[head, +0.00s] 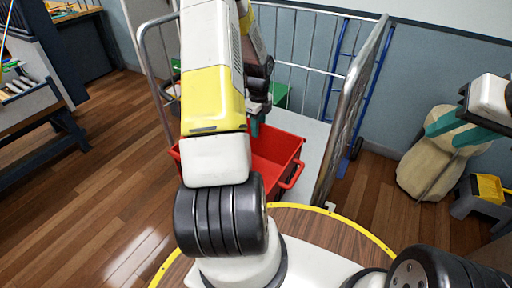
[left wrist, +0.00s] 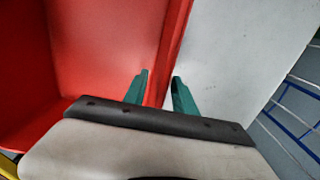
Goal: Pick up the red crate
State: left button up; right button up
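The red crate (head: 286,149) sits on the pale floor of a wire cage trolley, partly hidden behind my left arm in the head view. My left gripper (head: 255,130) points down at the crate's far side. In the left wrist view its two teal fingers (left wrist: 161,88) are apart, one on each side of the line of the red crate's wall (left wrist: 167,50). I cannot tell how far down they reach or whether they touch it. My right gripper (head: 440,138) appears open, its teal fingers apart in front of a beige sack, away from the crate.
The trolley's mesh side (head: 350,105) stands close to the crate's right. A green crate (head: 280,95) is behind it. The beige sack (head: 425,172) and a yellow-and-grey step stool (head: 487,188) stand at the right. A dark bench (head: 40,125) is at the left; the wooden floor between is clear.

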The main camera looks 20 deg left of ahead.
pick_arm(q)
notch_tip(320, 180, down, 5)
jog(key=shift+d, duration=0.15)
grip_shut()
dwell(1.4)
